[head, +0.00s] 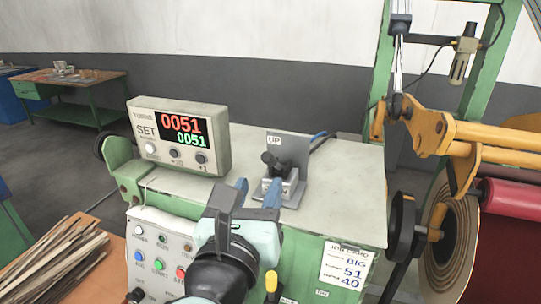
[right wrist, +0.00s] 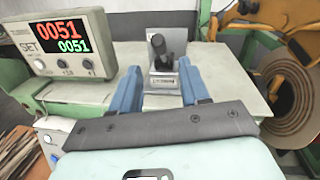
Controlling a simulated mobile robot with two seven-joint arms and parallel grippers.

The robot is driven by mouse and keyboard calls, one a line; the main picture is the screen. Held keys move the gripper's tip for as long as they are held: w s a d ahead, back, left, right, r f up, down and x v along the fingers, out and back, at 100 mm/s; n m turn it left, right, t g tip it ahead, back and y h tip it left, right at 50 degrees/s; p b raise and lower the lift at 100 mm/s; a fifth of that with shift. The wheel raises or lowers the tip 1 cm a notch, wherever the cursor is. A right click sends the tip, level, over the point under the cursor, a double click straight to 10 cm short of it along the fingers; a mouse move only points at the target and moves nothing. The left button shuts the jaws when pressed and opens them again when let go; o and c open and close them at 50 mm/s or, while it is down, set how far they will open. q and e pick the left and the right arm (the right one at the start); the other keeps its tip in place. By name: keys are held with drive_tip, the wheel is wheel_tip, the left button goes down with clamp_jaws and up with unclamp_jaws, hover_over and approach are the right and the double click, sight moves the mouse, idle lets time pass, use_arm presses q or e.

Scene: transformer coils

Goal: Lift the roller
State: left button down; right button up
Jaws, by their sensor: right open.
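A small lever switch with a black handle (head: 270,161) stands on the machine's top, in front of a grey plate (head: 291,147) labelled UP. In the right wrist view the black handle (right wrist: 160,46) appears beyond and between the fingertips. My right gripper (head: 257,188) is open and empty, its two blue fingers pointing at the lever's base; it also shows in the right wrist view (right wrist: 158,72). I cannot tell whether the fingers touch the base. A red roller (head: 508,195) is at the right, by a yellow arm (head: 485,135). My left gripper is not in view.
A display box (head: 178,137) reading 0051 stands left of the lever. A button panel (head: 160,255) is on the machine's front. A coil (head: 452,240) is at the right. Wooden strips (head: 50,255) lie lower left. The machine top (head: 330,195) right of the lever is clear.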

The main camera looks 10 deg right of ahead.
sight(270, 161)
drive_tip(key=p+x, duration=0.2)
drive_tip(key=x, duration=0.7)
drive_tip(key=shift+w+d, duration=0.15)
drive_tip(key=shift+w, duration=0.05)
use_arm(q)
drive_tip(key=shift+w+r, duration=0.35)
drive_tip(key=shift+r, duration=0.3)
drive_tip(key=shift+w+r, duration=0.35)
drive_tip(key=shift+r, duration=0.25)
use_arm(e)
clamp_jaws()
